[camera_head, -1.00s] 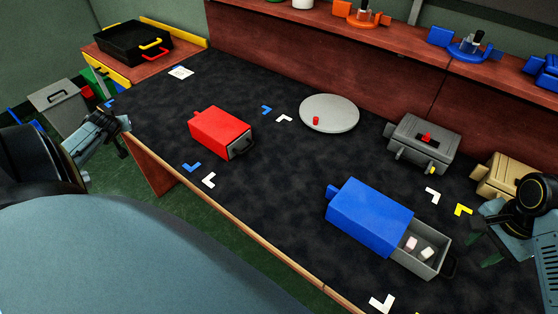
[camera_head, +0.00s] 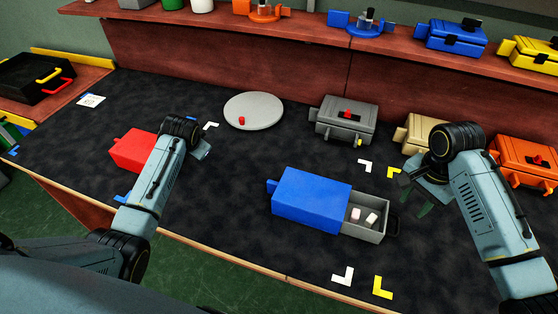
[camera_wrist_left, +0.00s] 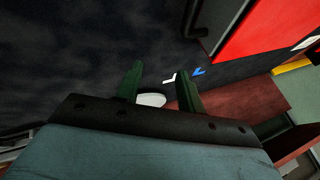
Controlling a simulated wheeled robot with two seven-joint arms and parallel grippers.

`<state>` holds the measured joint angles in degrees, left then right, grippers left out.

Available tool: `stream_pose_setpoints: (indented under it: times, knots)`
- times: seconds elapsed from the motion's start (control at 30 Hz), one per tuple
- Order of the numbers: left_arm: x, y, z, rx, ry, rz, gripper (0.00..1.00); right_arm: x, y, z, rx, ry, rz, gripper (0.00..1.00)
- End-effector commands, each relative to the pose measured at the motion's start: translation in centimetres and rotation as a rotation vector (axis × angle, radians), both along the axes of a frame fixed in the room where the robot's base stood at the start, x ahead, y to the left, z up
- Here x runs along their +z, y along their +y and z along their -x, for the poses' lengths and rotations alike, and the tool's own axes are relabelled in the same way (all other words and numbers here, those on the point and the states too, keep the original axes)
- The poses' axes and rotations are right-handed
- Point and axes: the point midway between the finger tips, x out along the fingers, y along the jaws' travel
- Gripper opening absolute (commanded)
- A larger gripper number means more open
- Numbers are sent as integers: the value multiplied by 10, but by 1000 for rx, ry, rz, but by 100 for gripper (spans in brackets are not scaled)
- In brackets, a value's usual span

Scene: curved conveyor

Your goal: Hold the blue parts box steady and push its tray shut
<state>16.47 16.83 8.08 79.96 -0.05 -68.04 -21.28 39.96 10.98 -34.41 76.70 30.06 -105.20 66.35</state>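The blue parts box (camera_head: 311,199) lies on the dark table mat, right of the middle in the head view. Its grey tray (camera_head: 375,233) sticks out at the right end, with two pale blocks (camera_head: 364,216) inside and a dark handle at its end. My right gripper (camera_head: 416,201) hangs right of the tray, above the mat and apart from the handle; its green fingers are spread.
A red box (camera_head: 133,150) lies behind my left arm. A grey round plate (camera_head: 254,112) and a grey case (camera_head: 346,119) stand behind the blue box. Tan (camera_head: 418,132) and orange (camera_head: 523,163) cases stand at the right. White and yellow corner marks lie on the mat.

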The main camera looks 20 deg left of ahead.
Motion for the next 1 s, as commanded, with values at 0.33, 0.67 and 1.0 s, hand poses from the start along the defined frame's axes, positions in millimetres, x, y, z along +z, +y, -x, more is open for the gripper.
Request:
stream_pose_setpoints:
  times: [0.33,0.67,1.0]
  knots:
    - [17,-204,-7,-762,584,-216,38,0,0,0,0,0,0,36]
    - [65,-286,9,-1149,863,-363,38,0,0,0,0,0,0,36]
    - [34,-277,12,-1176,890,-370,38,0,0,0,0,0,0,36]
